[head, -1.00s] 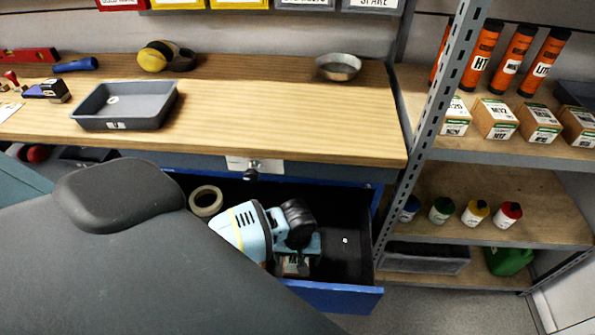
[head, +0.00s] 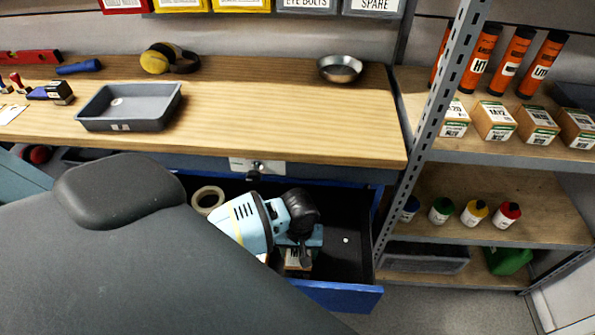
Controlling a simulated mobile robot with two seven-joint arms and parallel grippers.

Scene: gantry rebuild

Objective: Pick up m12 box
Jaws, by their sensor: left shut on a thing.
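My left gripper (head: 301,250) is inside the open blue drawer (head: 335,296), below my light blue and black wrist. It is shut on a small brown box (head: 296,262) with a pale label, low in the drawer. The label is too small to read, and the wrist and fingers hide part of the box. Another box (head: 496,120), whose label looks like M12, stands in a row of similar boxes on the shelf at the right. My right gripper is not in view.
A tape roll (head: 208,199) lies in the drawer, left of my wrist. The workbench (head: 290,110) overhangs the drawer's back and holds a grey tray (head: 128,124) and a metal bowl (head: 340,69). A shelf upright (head: 430,125) stands close at the right.

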